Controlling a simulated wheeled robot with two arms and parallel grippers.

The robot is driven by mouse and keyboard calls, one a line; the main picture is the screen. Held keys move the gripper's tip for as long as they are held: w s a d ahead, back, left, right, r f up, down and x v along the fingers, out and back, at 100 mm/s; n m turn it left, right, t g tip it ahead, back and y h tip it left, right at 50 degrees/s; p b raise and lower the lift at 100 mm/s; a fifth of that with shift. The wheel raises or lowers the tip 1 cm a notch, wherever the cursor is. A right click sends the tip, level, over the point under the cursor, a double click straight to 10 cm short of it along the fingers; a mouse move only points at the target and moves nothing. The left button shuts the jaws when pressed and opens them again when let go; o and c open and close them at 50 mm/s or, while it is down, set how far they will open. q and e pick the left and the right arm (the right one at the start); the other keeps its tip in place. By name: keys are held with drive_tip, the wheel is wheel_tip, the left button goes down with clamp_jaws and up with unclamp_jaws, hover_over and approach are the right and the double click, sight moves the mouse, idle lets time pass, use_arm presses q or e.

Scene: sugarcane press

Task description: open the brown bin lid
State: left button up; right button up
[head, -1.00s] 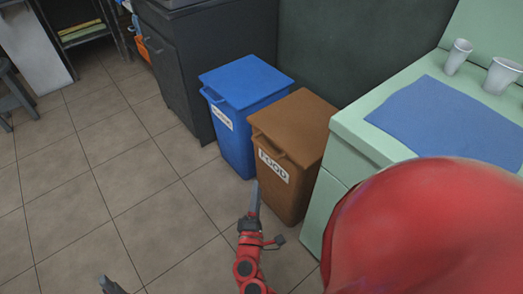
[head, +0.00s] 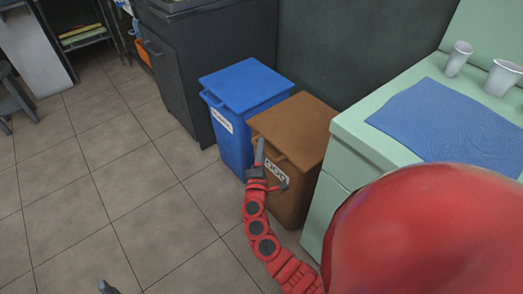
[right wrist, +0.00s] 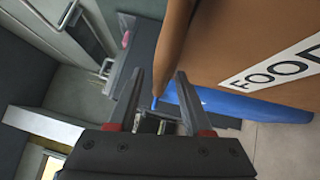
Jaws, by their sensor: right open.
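The brown bin (head: 290,205) with a FOOD label stands between the blue bin and the green counter. Its brown lid (head: 298,120) is shut, with a handle at the front edge. My right gripper (head: 259,148) is upright at the bin's front, beside the handle and partly over the label. In the right wrist view, the open fingers (right wrist: 159,80) point at a brown edge (right wrist: 172,45) of the bin or lid; I cannot tell if they touch it. The labelled brown front (right wrist: 250,40) fills the right side. A grey tip of my left gripper (head: 107,287) shows at the bottom left.
The blue bin (head: 232,125) stands close on the left of the brown bin, its lid shut. The green counter (head: 345,150) with a blue mat (head: 450,120) and white cups closes in the right. A dark cabinet (head: 180,75) stands behind. The tiled floor (head: 130,190) in front is clear.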

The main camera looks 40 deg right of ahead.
clamp_jaws()
idle(1.4)
